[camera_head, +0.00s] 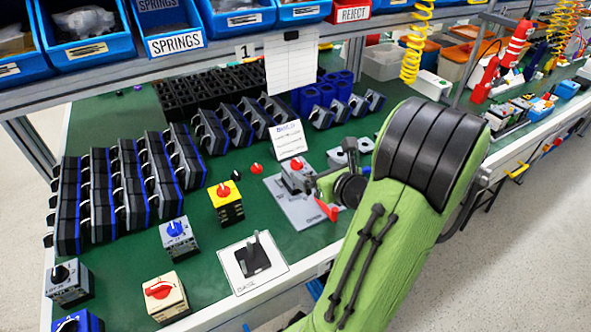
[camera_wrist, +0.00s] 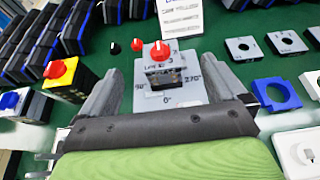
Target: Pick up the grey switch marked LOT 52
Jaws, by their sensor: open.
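A grey switch with a red knob (camera_head: 296,173) stands upright on a grey fixture plate (camera_head: 306,208) marked 0°, 90° and 270°. In the wrist view this switch (camera_wrist: 161,72) lies ahead, between the lines of my open fingers. My gripper (camera_wrist: 160,82) is empty; I cannot tell how far its tips are from the switch. A grey switch with a blue knob (camera_head: 179,238) and one with a black knob (camera_head: 70,283) stand on the left of the green bench. The lettering is too small to tell which one reads LOT 52.
A yellow switch with a red knob (camera_head: 225,203) and a cream one (camera_head: 165,297) stand nearby. A white plate with a black holder (camera_head: 252,263) lies at the front. Rows of black-and-blue parts (camera_head: 125,190) fill the left. A white card (camera_head: 290,139) stands behind the fixture.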

